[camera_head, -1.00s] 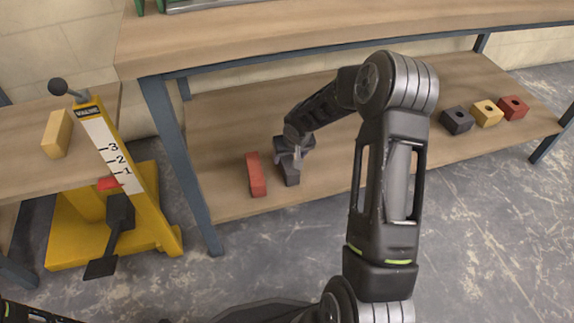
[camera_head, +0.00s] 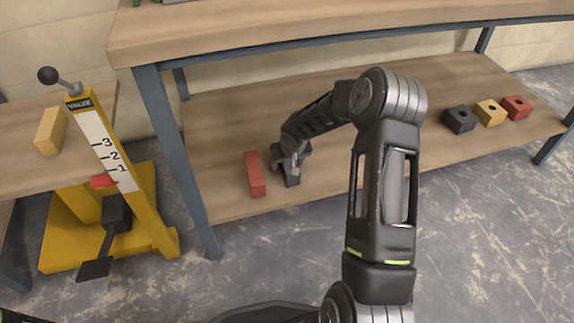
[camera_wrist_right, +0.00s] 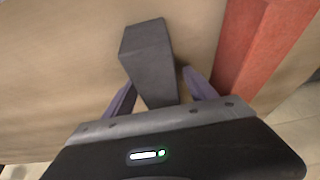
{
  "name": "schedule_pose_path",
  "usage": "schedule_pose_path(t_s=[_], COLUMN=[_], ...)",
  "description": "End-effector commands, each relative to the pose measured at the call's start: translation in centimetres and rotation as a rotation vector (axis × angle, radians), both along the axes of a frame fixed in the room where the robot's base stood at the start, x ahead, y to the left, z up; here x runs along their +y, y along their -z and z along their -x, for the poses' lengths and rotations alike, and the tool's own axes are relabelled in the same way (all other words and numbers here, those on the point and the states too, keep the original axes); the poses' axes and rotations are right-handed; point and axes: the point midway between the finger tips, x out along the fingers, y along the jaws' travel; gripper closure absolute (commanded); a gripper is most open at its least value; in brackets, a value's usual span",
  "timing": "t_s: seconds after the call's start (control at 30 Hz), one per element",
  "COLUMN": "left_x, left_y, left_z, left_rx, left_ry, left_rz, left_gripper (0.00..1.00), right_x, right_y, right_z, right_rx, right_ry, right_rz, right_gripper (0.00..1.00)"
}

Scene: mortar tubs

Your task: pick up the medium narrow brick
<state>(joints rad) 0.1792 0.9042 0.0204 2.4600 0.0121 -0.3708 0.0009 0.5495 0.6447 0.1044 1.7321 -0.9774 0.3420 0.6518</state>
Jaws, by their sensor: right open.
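A dark grey narrow brick (camera_head: 292,181) lies on the lower wooden shelf. A red narrow brick (camera_head: 255,174) lies just left of it, and a yellow narrow brick (camera_head: 51,131) is on the left table. The pictures do not settle which one counts as medium. My right gripper (camera_head: 288,163) is down over the grey brick and hides part of it. In the right wrist view my right gripper (camera_wrist_right: 156,84) is open, with one finger on each side of the grey brick (camera_wrist_right: 148,55). The red brick (camera_wrist_right: 262,45) is close beside the right-hand finger. My left gripper is not visible.
Grey, yellow and red bricks with holes (camera_head: 490,112) stand at the shelf's right. The upper tabletop (camera_head: 300,28) overhangs the lower shelf (camera_head: 225,115), with a blue-grey leg (camera_head: 178,160) at its left. A yellow lever stand (camera_head: 135,185) is on the floor at left.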

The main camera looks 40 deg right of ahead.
Motion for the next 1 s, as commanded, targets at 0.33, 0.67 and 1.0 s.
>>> schedule_pose_path(t_s=[0.33,0.67,1.0], left_x=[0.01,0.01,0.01], left_y=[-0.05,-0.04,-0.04], left_z=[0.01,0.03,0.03], left_rx=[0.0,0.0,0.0], left_ry=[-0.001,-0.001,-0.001], left_rz=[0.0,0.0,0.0], left_gripper=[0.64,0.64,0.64], right_x=[0.02,0.02,0.02], right_y=[-0.06,-0.06,-0.06], right_z=[0.03,0.04,0.04], right_rx=[0.001,0.001,0.001], right_ry=[0.0,0.0,0.0], right_rz=[0.0,0.0,0.0], right_gripper=[0.35,0.51,0.79])
